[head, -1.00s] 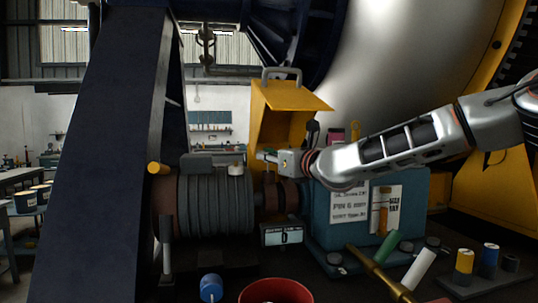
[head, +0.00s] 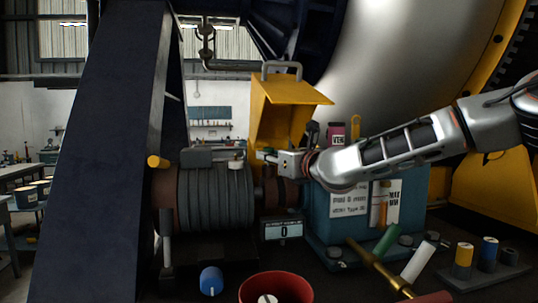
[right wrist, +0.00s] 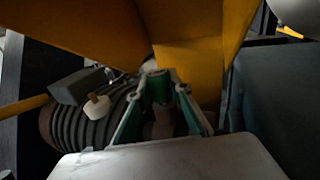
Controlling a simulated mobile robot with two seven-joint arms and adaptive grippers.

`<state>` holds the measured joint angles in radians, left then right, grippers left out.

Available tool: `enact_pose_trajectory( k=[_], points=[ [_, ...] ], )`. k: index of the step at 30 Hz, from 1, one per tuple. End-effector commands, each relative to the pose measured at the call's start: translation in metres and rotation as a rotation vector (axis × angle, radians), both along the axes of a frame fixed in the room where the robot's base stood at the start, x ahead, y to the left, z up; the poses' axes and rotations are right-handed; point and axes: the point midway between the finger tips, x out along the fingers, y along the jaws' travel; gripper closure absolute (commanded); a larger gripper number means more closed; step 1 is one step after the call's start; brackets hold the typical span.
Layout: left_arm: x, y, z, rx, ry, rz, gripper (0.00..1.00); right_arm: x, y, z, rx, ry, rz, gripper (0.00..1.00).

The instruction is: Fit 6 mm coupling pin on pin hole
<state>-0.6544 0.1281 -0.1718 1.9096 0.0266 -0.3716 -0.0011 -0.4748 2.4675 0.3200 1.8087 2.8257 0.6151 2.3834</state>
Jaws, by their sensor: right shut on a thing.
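My right gripper (head: 264,155) reaches in from the right in the head view, above the brown-red shaft coupling (head: 283,192) and in front of the open yellow guard. In the right wrist view, its fingers (right wrist: 158,78) come together on a small thing, which I take to be the coupling pin; it is mostly hidden and too dark to make out. The coupling also shows in the right wrist view (right wrist: 162,124), between the fingers and beyond them. The pin hole cannot be made out in either view. My left gripper is not in view.
The yellow guard (head: 280,105) stands open behind the coupling. A ribbed grey motor (head: 208,200) is on the left, a teal housing (head: 345,225) on the right. A small display (head: 282,230), a red bowl (head: 275,288) and several coloured cylinders stand in front.

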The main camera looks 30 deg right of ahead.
Motion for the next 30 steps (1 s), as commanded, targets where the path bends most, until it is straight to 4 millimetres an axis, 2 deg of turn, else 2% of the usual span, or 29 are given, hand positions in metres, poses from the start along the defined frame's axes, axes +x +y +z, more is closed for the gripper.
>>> enact_pose_trajectory(
  k=[25,26,27,28,30],
  points=[
    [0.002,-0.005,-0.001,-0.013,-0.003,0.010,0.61,0.000,0.000,-0.013,0.001,-0.001,0.000,1.00],
    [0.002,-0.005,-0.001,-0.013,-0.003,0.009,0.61,0.000,0.000,-0.013,0.001,-0.001,0.000,0.76],
    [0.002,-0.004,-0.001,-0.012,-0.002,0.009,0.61,0.000,0.000,-0.013,0.001,-0.001,0.000,0.66],
    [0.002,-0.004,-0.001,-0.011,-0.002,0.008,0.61,0.000,0.000,-0.013,0.001,0.000,0.000,0.61],
    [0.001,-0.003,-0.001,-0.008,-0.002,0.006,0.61,0.000,0.000,-0.013,0.001,0.000,0.000,0.61]
  ],
)
